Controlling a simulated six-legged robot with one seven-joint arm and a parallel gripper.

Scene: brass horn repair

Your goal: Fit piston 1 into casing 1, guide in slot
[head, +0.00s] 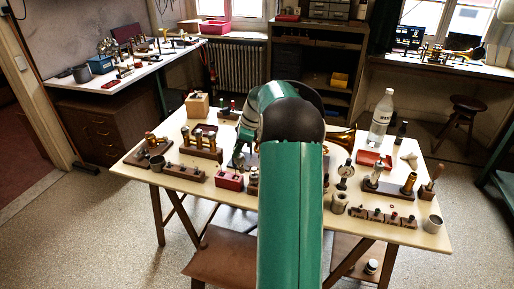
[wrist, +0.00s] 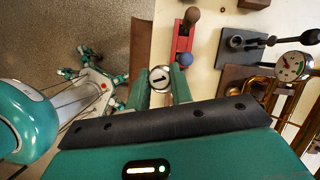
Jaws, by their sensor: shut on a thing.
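My gripper (wrist: 160,90) is in the wrist view with its two green fingers shut on piston 1 (wrist: 160,77). The piston shows only as a round silver end marked with a dark 1; its body and guide are hidden. Brass tubing (wrist: 287,85) of the horn is at the right of the wrist view, apart from the gripper.
The worktable (head: 205,103) is crowded. A wooden rack (head: 203,151) stands at the left, a clear bottle (head: 381,118) at the back right.

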